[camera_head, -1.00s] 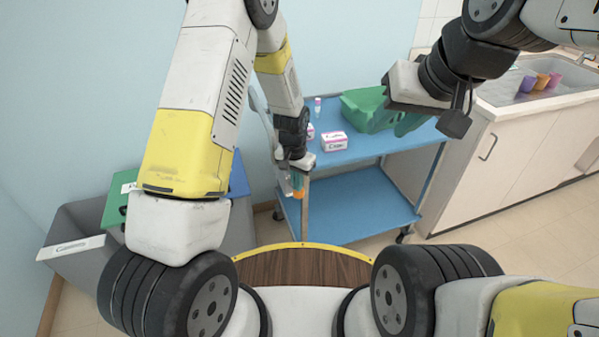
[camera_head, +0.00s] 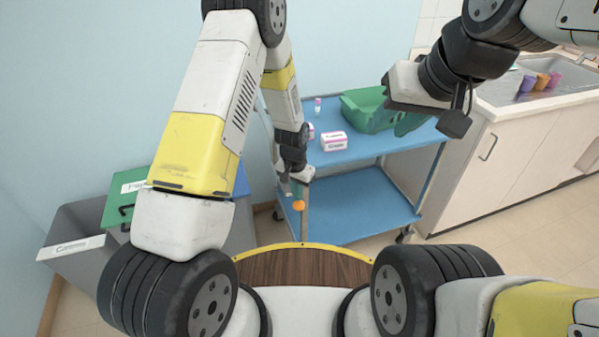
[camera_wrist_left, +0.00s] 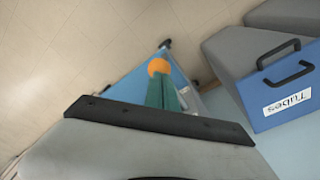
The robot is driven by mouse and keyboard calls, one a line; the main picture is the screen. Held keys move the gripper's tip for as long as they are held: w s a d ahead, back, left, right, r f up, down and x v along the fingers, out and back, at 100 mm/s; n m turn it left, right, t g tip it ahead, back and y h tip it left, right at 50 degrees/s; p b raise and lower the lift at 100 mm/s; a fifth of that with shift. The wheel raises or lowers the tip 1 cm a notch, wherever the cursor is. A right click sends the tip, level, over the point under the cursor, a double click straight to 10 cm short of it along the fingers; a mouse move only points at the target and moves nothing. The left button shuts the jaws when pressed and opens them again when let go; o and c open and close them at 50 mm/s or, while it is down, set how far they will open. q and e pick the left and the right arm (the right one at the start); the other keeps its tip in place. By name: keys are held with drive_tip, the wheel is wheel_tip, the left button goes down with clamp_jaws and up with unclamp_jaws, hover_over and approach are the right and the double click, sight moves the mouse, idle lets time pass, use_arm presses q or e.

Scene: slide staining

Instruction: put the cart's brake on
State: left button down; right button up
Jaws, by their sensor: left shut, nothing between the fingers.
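The blue two-shelf cart (camera_head: 362,203) stands ahead against the wall. An orange knob (camera_head: 298,206), seemingly the brake's, is by the cart's near left corner post. My left gripper (camera_head: 291,188) is at that corner, just above the knob, pointing down. In the left wrist view the green fingers (camera_wrist_left: 162,95) are shut together, with nothing between them, and their tips reach the orange knob (camera_wrist_left: 158,66); I cannot tell whether they touch it. The knob's stem is hidden. My right gripper (camera_head: 411,124) hangs over the cart's top shelf; its opening is unclear.
On the cart's top shelf are a green tray (camera_head: 366,112) and a small white box (camera_head: 334,141). A sink counter (camera_head: 495,165) stands to the right.

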use_arm(q)
drive_tip(key=s, duration=0.1)
drive_tip(key=s+a+r, duration=0.1)
drive_tip(key=shift+s+a, duration=0.25)
drive_tip(key=shift+s, duration=0.1)
drive_tip(key=shift+r, duration=0.1)
wheel_tip(320, 180, up, 8)
drive_tip(key=shift+s+a, duration=0.2)
drive_tip(key=shift+s, duration=0.15)
idle(0.4)
